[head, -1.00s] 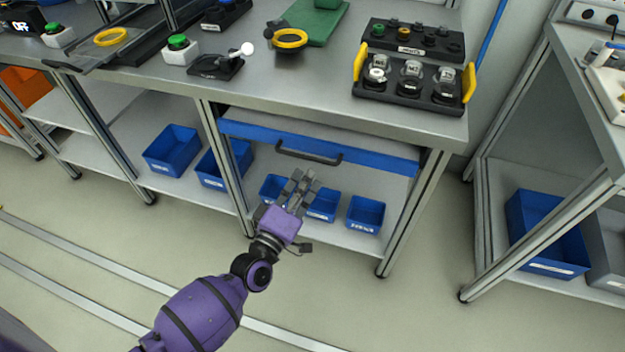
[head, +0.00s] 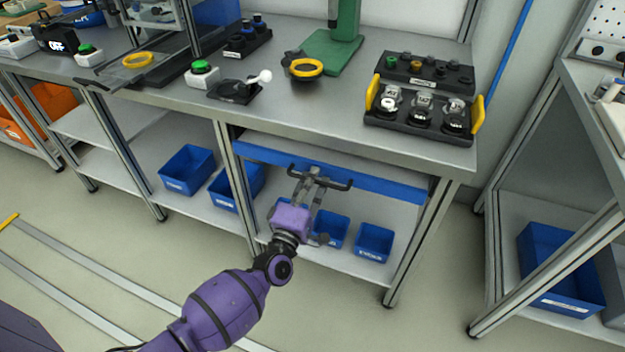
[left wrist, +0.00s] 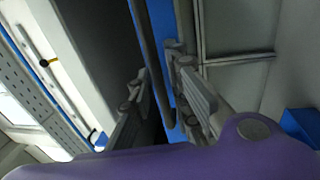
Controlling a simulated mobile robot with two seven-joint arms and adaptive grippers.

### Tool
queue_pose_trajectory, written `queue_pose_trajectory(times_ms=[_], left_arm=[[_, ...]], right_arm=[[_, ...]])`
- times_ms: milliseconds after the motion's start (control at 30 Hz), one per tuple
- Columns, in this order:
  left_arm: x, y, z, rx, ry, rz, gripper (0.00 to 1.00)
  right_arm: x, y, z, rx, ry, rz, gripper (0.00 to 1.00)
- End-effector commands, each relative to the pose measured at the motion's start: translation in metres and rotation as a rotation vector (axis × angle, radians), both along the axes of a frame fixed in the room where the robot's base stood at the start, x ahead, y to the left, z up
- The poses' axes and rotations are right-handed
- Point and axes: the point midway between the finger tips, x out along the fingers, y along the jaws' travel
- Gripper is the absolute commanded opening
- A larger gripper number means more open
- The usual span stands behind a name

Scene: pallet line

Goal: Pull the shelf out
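The shelf is a pull-out with a blue front (head: 392,187) under the workbench top, and it looks pushed in. Its dark bar handle (head: 343,186) sticks out from the front. My left gripper (head: 313,179) is at the middle of the handle, its fingers overlapping it in the head view. In the left wrist view the fingers (left wrist: 163,103) stand apart, with the dark handle bar (left wrist: 147,50) and blue front (left wrist: 163,30) running between them. I cannot tell whether either finger touches the bar. My right gripper is in neither view.
Blue bins (head: 374,242) stand on the lower shelf behind and below my gripper.

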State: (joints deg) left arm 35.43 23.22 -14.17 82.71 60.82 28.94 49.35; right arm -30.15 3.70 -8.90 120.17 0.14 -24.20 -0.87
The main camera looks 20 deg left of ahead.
Motion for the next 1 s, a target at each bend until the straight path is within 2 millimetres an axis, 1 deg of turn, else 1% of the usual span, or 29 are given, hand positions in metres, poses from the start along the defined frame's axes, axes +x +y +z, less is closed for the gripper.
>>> queue_pose_trajectory(times_ms=[167,200,300,333,767,867,967,1000], left_arm=[[0.000,0.000,0.000,0.001,0.000,0.000,0.17],[0.000,0.000,0.000,0.001,0.000,0.000,0.16],[0.000,0.000,0.000,0.001,0.000,0.000,0.03],[0.000,0.000,0.000,0.001,0.000,0.000,0.00],[-0.002,0.000,0.000,0.001,0.001,0.000,0.00],[-0.010,0.000,0.000,0.000,0.001,0.000,0.00],[-0.025,0.001,0.000,0.001,0.002,0.000,0.00],[-0.034,0.001,0.000,0.001,0.002,0.001,0.00]], right_arm=[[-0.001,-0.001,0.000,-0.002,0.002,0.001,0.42],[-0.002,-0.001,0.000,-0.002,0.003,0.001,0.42],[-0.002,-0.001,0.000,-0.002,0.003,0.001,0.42],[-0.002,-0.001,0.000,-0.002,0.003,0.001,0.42],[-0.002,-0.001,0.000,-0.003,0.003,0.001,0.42],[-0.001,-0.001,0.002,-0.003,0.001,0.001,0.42],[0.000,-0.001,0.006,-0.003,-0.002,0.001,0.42],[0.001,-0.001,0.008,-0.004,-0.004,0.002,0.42]])
